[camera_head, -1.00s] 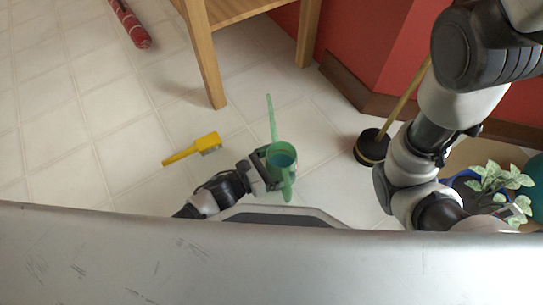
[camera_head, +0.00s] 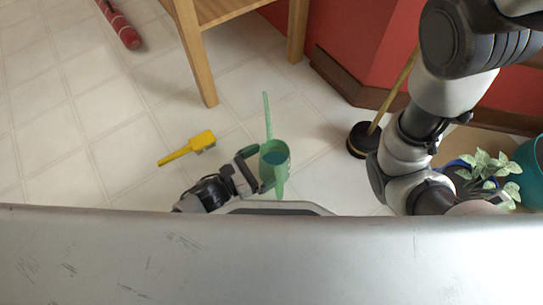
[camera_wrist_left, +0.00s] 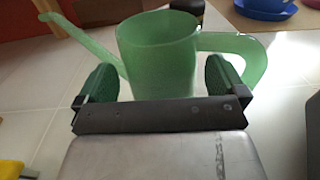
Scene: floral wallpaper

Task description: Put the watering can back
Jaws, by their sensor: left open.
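The green watering can (camera_head: 275,151) stands upright on the tiled floor, with its long spout toward the table and its handle toward my base. My left gripper (camera_head: 257,169) is low by the floor at the can's left side, open. In the left wrist view the can (camera_wrist_left: 158,55) is straight ahead, with one green-padded finger at each side of its body. The spout passes outside the left finger and the handle outside the right one. I cannot tell whether the fingers touch it. My right arm shows at the right; its gripper is hidden.
A yellow brush (camera_head: 188,148) lies left of the gripper. A wooden table (camera_head: 206,75) stands beyond the can. A plunger (camera_head: 362,141) and a potted plant (camera_head: 487,172) are at the right, near the red wall. A red striped roll (camera_head: 120,25) lies far left.

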